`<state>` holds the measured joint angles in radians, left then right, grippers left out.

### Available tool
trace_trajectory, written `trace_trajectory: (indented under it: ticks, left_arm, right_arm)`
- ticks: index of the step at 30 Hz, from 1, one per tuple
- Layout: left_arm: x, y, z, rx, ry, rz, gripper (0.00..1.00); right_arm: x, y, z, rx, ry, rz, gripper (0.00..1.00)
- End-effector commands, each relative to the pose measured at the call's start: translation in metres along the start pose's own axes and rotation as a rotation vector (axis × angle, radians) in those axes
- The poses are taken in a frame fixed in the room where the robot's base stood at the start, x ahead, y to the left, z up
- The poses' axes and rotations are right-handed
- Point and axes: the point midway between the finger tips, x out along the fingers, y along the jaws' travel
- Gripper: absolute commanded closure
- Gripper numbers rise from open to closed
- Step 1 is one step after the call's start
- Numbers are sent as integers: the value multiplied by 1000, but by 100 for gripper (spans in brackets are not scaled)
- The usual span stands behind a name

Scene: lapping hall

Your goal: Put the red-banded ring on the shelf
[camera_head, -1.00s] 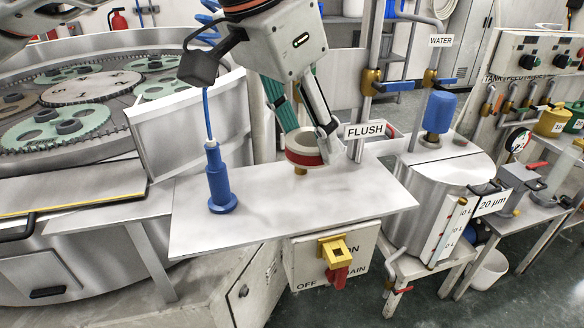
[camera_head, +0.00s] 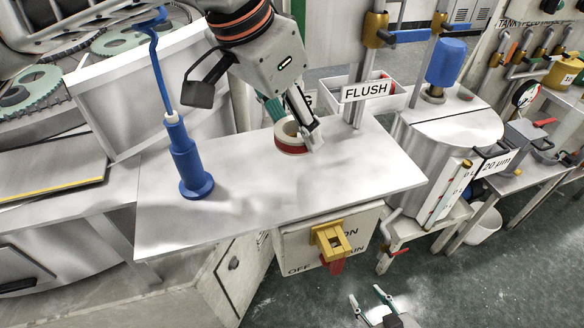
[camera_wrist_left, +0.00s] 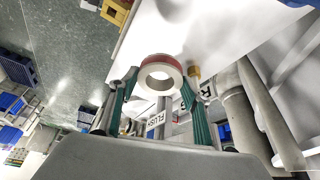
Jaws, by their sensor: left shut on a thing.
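The ring (camera_head: 289,137), pale with a red band round its side, is between the fingers of my left gripper (camera_head: 292,130), which is shut on it. In the left wrist view the ring (camera_wrist_left: 160,66) sits between both fingers, its hole facing the camera. The ring is over the flat metal shelf (camera_head: 260,205), towards its back edge; I cannot tell whether it touches the surface. My right gripper (camera_head: 366,297) shows at the bottom of the head view, its fingers apart and nothing between them, below and in front of the shelf.
A FLUSH sign (camera_head: 366,91) and pipe stand behind, with a white bin (camera_head: 400,98). A valve box (camera_head: 330,240) hangs under the front edge. The shelf's middle and right are clear.

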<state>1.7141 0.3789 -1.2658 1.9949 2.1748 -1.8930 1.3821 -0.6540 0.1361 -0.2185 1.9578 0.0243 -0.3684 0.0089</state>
Motion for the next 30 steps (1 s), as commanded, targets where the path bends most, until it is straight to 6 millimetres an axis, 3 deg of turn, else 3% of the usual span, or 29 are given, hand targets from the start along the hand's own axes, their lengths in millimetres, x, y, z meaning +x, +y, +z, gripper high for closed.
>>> trace_trajectory:
  ticks: [1,6,13,19,30]
  left_arm:
    - [13,2,6,0,-2,6,80]
    - [43,1,18,0,-1,4,80]
    - [58,0,24,0,2,1,80]
    - [83,1,34,1,0,4,80]
    - [89,0,36,0,2,0,80]
  right_arm:
    - [1,1,-1,-1,5,1,60]
    - [4,3,-4,-3,16,5,60]
    - [5,5,-1,-5,13,7,60]
    - [8,4,6,-5,8,7,60]
    - [8,4,10,-5,2,7,60]
